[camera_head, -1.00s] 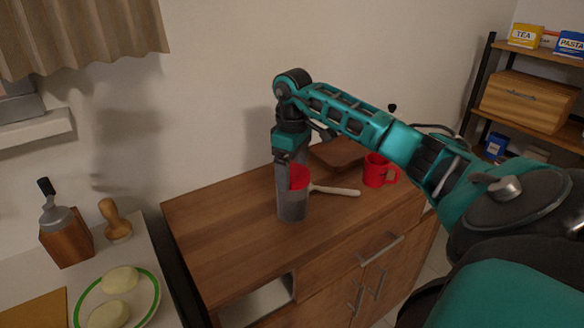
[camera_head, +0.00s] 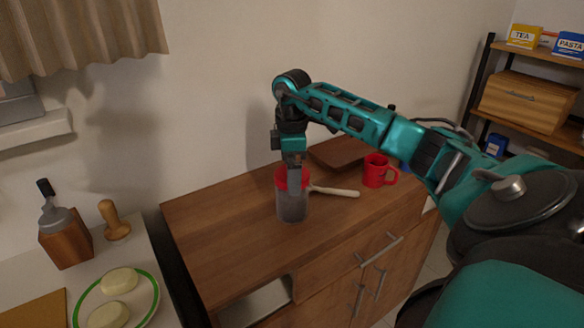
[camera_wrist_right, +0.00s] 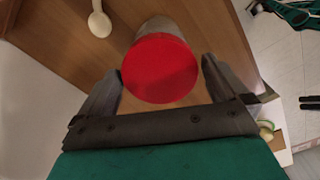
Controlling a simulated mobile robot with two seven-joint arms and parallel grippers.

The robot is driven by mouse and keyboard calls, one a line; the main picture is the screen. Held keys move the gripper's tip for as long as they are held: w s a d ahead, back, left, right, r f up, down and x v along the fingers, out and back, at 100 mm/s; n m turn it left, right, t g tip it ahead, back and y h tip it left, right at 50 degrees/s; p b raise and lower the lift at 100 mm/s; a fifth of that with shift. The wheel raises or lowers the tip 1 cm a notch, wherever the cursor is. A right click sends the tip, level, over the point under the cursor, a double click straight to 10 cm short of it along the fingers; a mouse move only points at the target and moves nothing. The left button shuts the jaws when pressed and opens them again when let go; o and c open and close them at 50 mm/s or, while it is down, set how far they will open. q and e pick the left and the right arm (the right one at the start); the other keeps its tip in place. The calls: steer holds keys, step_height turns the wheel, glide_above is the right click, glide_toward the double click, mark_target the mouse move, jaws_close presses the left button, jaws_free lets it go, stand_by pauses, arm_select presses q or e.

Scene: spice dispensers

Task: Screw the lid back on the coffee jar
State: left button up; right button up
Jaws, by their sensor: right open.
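The coffee jar (camera_head: 293,209) stands upright on the wooden cabinet top, clear-walled with dark contents. Its red lid (camera_head: 280,182) sits on its top; I cannot tell how tightly. In the right wrist view the lid (camera_wrist_right: 160,68) is a round red disc, with a bit of the jar (camera_wrist_right: 160,25) showing behind it. My right gripper (camera_head: 294,178) points down over the jar. Its open fingers (camera_wrist_right: 163,72) stand on either side of the lid, with a visible gap at least on the right. In the head view, a finger hides part of the lid. My left gripper is not in view.
A pale wooden spoon (camera_head: 335,191) lies close to the right of the jar. A red mug (camera_head: 376,171) and a brown board (camera_head: 338,152) are farther right and back. The cabinet top (camera_head: 222,225) is clear on the left.

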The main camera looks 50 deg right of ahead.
steer(key=n, duration=1)
steer(key=shift+n, duration=0.3)
steer(key=n, duration=1)
steer(key=shift+n, duration=0.3)
steer(key=shift+c, duration=0.2)
steer(key=c, duration=0.9)
steer(key=m, duration=0.5)
steer(key=shift+c, duration=0.2)
steer(key=m, duration=0.4)
